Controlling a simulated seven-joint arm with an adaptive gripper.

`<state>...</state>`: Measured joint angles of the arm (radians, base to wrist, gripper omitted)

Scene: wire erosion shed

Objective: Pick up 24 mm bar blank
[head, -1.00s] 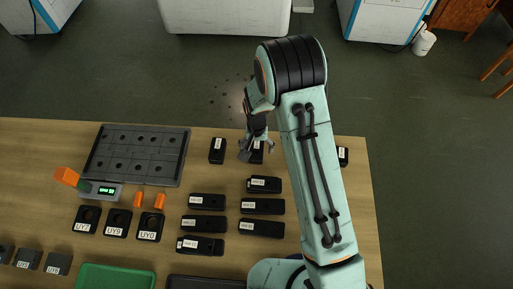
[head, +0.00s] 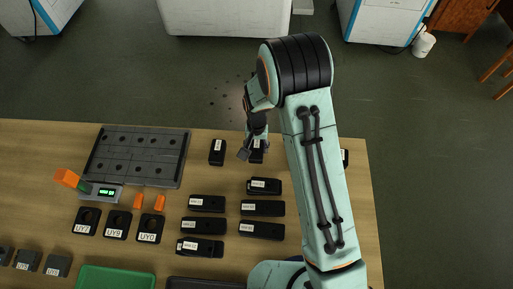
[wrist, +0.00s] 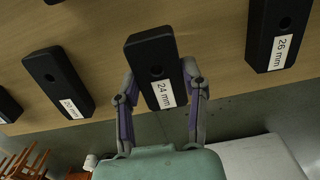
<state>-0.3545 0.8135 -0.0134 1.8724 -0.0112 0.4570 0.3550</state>
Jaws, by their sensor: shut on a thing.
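The 24 mm bar blank (wrist: 158,68) is a black block with a round dark hole and a white "24 mm" label in the wrist view. My gripper (wrist: 160,76) has one finger on each long side of it and is shut on it. In the head view, my gripper (head: 251,150) is at the back edge of the table, and the blank (head: 257,157) shows only partly behind it. Whether the blank is clear of the table I cannot tell.
A similar block labelled "26 mm" (wrist: 275,38) stands to the right in the wrist view, and another labelled block (wrist: 58,80) to the left, both apart from my fingers. Several black blocks lie nearer on the table, with a dark holed plate (head: 137,155) at left.

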